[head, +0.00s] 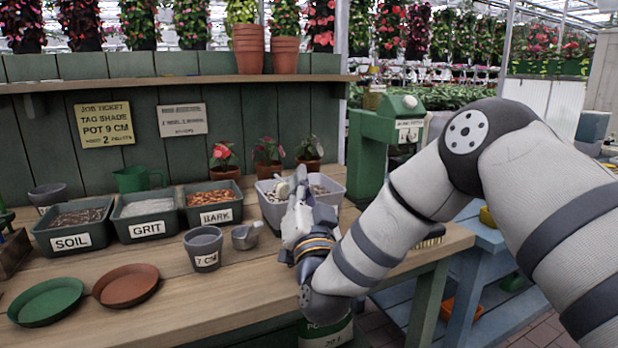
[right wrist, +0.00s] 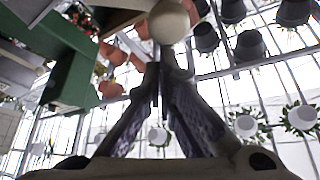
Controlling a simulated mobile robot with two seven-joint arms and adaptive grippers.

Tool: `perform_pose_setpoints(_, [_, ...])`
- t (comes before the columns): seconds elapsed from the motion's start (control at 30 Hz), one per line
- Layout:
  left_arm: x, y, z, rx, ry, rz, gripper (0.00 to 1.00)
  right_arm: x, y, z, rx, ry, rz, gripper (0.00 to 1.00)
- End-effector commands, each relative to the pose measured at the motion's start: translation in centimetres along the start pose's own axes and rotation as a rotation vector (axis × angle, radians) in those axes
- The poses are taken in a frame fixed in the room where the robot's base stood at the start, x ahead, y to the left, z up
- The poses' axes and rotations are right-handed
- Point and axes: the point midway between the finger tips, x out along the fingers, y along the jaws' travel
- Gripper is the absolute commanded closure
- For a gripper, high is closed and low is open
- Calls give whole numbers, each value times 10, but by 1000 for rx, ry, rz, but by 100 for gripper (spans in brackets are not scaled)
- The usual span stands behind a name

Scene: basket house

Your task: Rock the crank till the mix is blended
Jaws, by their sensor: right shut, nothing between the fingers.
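A light grey tub (head: 333,199) with a speckled mix in it stands at the right part of the bench. My right gripper (head: 297,190) is in front of this tub and hides part of it. In the right wrist view its two fingers (right wrist: 163,85) come together with nothing between them. A pale round knob (right wrist: 168,20) shows just past the fingertips in that view; I cannot tell whether they touch it. The crank's arm is not clear in either view. My left gripper is not in view.
Soil (head: 73,226), grit (head: 145,216) and bark (head: 212,203) bins line the bench's back. A grey pot (head: 204,249), a small grey scoop (head: 246,236) and green (head: 46,302) and brown (head: 126,285) saucers lie in front. A green machine (head: 372,150) stands behind the tub.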

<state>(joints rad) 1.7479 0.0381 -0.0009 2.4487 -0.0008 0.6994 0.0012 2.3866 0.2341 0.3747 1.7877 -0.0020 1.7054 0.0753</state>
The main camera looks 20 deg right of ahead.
Motion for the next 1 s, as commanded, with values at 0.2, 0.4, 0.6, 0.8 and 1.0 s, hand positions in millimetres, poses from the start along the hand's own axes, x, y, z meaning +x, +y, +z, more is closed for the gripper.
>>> perform_pose_setpoints(0.2, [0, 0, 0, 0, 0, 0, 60, -1, 0, 2, 0, 2, 0, 100])
perform_pose_setpoints(0.4, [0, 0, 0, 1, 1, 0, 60, -2, -1, 4, -11, 1, -6, 100])
perform_pose_setpoints(0.6, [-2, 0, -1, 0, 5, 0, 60, -6, -3, 14, -67, 1, -36, 100])
perform_pose_setpoints(0.8, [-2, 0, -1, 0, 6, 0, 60, -6, -3, 13, -66, 1, -36, 100])
perform_pose_setpoints(1.0, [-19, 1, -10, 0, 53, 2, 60, 9, -13, -13, -64, 14, -42, 100])
